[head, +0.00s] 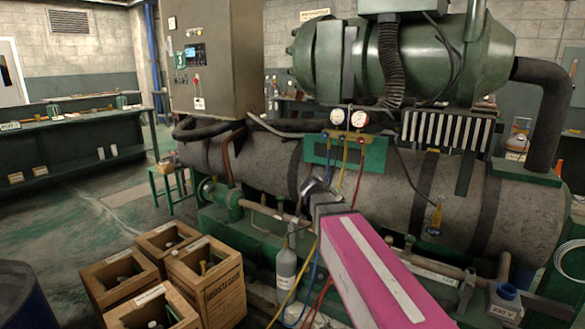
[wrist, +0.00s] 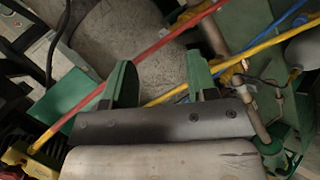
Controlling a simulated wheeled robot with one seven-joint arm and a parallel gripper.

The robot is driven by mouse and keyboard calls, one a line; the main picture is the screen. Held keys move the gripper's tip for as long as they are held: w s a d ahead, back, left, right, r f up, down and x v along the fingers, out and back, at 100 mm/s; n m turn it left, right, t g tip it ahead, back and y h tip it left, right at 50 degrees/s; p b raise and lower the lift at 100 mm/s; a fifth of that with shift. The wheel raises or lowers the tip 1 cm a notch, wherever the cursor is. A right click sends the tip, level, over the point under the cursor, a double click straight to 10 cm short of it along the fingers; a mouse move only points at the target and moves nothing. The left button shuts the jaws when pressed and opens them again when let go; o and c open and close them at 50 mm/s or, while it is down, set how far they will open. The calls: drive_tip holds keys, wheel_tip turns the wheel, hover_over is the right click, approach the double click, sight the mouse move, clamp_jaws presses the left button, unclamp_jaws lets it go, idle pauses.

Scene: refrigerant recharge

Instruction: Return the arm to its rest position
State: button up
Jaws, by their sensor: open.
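My arm, pink with a white stripe, reaches from the bottom right of the head view toward the front of the green machine. Its grey end (head: 318,190) is in front of the large insulated tank (head: 240,165), below the gauge set; the fingers cannot be made out there. In the wrist view my gripper (wrist: 162,80) shows two green fingers standing apart with nothing held between them. A red hose (wrist: 160,45) and a yellow hose (wrist: 170,92) run past the fingers. Whether they touch the fingers I cannot tell.
Two round gauges (head: 348,118) hang on the machine with blue, yellow and red hoses. A grey cylinder (head: 286,270) stands below, left of my arm. Wooden crates (head: 208,285) stand on the floor at the lower left. Open floor (head: 120,205) lies toward the left workbench (head: 85,145).

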drive_tip(key=s+f+m+g+y, duration=0.2)
drive_tip(key=s+f+y, duration=0.2)
drive_tip(key=s+f, duration=0.4)
drive_tip(key=s+d+f+m+g+y, duration=0.1)
drive_tip(key=s+f+g+y, duration=0.2)
drive_tip(key=s+f, duration=0.6)
wheel_tip(320, 180, down, 5)
drive_tip(key=shift+d+f+m+y, duration=0.15)
drive_tip(key=shift+m+y, duration=0.25)
drive_tip(key=shift+y, duration=0.3)
